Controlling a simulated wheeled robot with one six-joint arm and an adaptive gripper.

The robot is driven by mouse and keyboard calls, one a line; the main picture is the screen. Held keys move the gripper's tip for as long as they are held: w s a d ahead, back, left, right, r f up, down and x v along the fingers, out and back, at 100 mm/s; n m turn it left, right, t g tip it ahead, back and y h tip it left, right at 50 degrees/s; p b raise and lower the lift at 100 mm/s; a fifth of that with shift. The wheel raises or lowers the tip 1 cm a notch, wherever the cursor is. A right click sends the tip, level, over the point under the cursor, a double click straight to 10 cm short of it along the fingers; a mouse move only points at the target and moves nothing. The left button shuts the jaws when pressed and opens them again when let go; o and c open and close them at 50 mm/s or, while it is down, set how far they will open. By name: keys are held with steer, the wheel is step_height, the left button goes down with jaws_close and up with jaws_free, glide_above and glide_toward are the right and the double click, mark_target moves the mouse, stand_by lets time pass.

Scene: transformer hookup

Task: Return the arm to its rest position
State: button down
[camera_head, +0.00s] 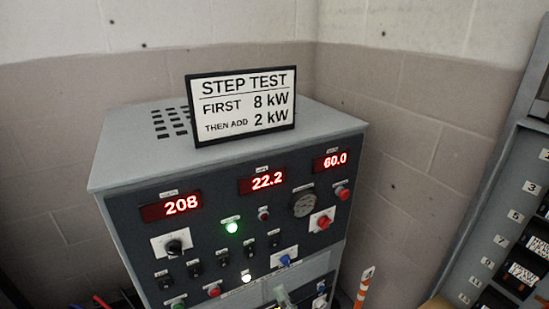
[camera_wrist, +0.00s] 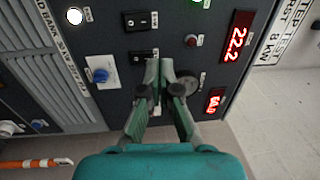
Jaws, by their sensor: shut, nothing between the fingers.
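My gripper (camera_wrist: 159,68) shows in the wrist view with its two green-grey fingers together and nothing held between them. It faces the front of the grey load-bank cabinet (camera_wrist: 122,62), close to the black switches and the gauge; I cannot tell if it touches the panel. The displays read 208, 22.2 and 60.0. A green lamp (camera_head: 232,227) is lit.
A STEP TEST sign (camera_head: 242,105) stands on the cabinet top. A blue knob (camera_wrist: 101,75) and a red button (camera_head: 323,220) stick out from the panel. A numbered breaker panel (camera_head: 500,215) stands at right. An orange-and-white striped stick (camera_head: 363,288) is beside the cabinet.

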steer(key=s+d+f+n+h, duration=0.25)
steer(key=s+d+f, duration=0.3)
steer(key=s, duration=0.45)
steer(key=s+d+f+n+h, duration=0.2)
steer(key=s+d+f+h, duration=0.25)
steer(key=s+d, duration=0.4)
steer(key=s+d+r+n+g+h, duration=0.1)
steer(key=s+n, duration=0.3)
steer(key=s, duration=0.6)
steer(key=s+d+r+n+g, duration=0.1)
steer(key=s+n, duration=0.3)
steer(key=s, duration=0.7)
steer(key=shift+d+r+h, duration=0.3)
steer(key=shift+r+h, duration=0.1)
steer(key=shift+r, duration=0.5)
steer(key=shift+w, duration=0.1)
